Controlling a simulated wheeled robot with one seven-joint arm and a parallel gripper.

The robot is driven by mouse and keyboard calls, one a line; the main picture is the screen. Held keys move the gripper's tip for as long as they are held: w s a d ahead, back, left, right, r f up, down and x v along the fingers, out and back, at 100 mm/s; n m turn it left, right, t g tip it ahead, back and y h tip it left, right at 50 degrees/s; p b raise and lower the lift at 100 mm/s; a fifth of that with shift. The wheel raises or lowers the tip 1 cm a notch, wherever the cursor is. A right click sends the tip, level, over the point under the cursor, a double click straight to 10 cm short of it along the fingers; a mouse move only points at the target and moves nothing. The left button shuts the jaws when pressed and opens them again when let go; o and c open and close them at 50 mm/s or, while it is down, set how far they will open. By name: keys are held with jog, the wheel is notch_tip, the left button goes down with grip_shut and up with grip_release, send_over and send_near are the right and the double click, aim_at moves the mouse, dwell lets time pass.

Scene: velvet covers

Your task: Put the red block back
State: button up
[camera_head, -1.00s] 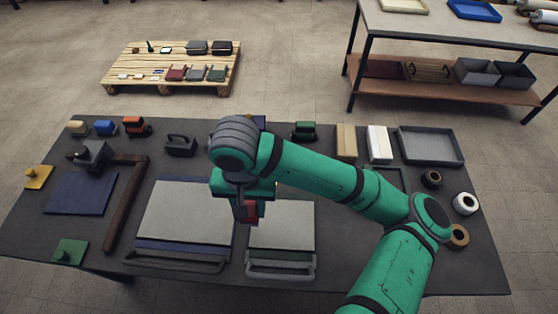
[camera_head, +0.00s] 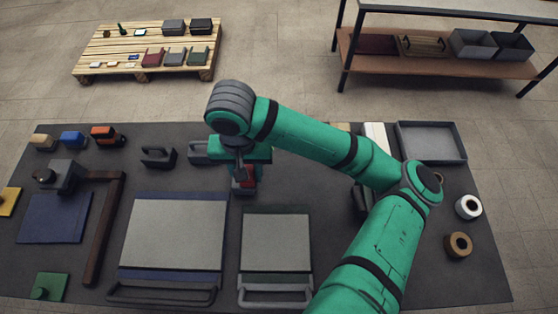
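My gripper (camera_head: 243,180) points down over the table, just beyond the far edges of the two grey boards. A small red block (camera_head: 249,175) shows between its fingers, and the gripper appears shut on it. A grey part shows just below the block; I cannot tell whether it is a fingertip or a thing on the table. The larger grey board (camera_head: 172,235) has blue edges and a front handle. The smaller grey board (camera_head: 275,243) has dark green edges and a front handle. My arm hides part of the table behind the gripper.
Orange (camera_head: 104,134), blue (camera_head: 73,138) and tan (camera_head: 42,142) blocks stand at the back left. A dark handled piece (camera_head: 158,157) and a brown L-shaped bar (camera_head: 103,230) lie nearby. A grey tray (camera_head: 430,158) and tape rolls (camera_head: 458,245) are at right.

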send_near(279, 171)
jog(key=s+a+r, duration=0.3)
jog(key=f, duration=0.1)
jog(key=w+d+f, duration=0.2)
jog(key=f, duration=0.1)
jog(key=shift+d, duration=0.15)
jog(key=shift+w+d+f, duration=0.15)
jog(key=shift+w+f, duration=0.15)
jog(key=shift+f, duration=0.15)
jog(key=f, duration=0.3)
jog(key=shift+w+d, duration=0.25)
jog(key=shift+d, duration=0.05)
jog(key=shift+f, duration=0.5)
jog(key=shift+f, duration=0.1)
jog(key=o, duration=1.2)
